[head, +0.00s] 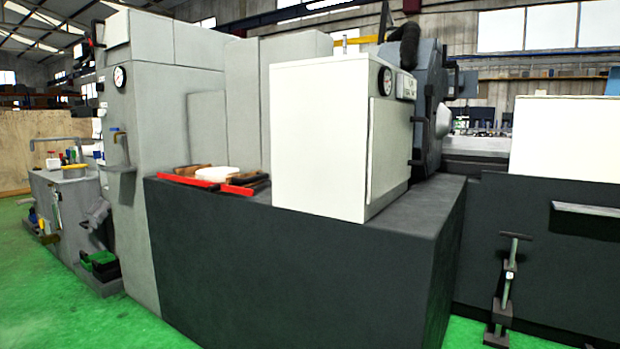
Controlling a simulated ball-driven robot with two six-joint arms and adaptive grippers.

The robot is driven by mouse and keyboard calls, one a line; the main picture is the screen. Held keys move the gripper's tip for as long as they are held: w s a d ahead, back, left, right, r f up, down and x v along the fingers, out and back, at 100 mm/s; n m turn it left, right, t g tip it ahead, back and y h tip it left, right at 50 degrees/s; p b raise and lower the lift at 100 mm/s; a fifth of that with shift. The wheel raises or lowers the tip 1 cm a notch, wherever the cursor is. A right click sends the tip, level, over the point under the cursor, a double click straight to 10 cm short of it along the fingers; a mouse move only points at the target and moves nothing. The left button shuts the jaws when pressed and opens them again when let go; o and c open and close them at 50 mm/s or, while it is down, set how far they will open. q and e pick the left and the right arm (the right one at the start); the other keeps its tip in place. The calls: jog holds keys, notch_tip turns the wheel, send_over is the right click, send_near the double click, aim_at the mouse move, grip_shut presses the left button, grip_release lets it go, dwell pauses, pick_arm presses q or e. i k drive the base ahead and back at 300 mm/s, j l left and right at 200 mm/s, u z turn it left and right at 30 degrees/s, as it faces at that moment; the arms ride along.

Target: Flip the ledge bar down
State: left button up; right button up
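A thin light-grey horizontal bar (587,210) sticks out like a ledge from the dark front of the grinder at the right edge of the head view. A dark recess or panel shows just under it. It is the likeliest ledge bar, but I cannot tell for sure. Neither of my grippers is in view.
A dark machine base (300,265) fills the middle, carrying a white cabinet (335,135) and a red tray (200,180). A clamp-like stand (506,290) is at the lower right. A grey cart (70,205) stands left. Green floor (60,315) is clear at lower left.

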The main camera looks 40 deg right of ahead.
aim_at(198, 182)
jog(key=i+j+z, duration=0.15)
jog(key=z, duration=0.2)
jog(key=i+j+z, duration=0.1)
jog(key=j+z, duration=0.6)
jog(key=i+z, duration=0.1)
jog(key=z, duration=0.25)
jog(key=i+j+z, duration=0.85)
jog(key=i+j, duration=0.2)
jog(key=j, duration=0.2)
jog(key=i+j, duration=0.15)
jog(key=j, duration=0.2)
jog(key=i+j+z, duration=0.1)
jog(key=j, duration=0.3)
jog(key=i+j, duration=0.3)
jog(key=j+z, duration=0.05)
jog(key=j, duration=0.05)
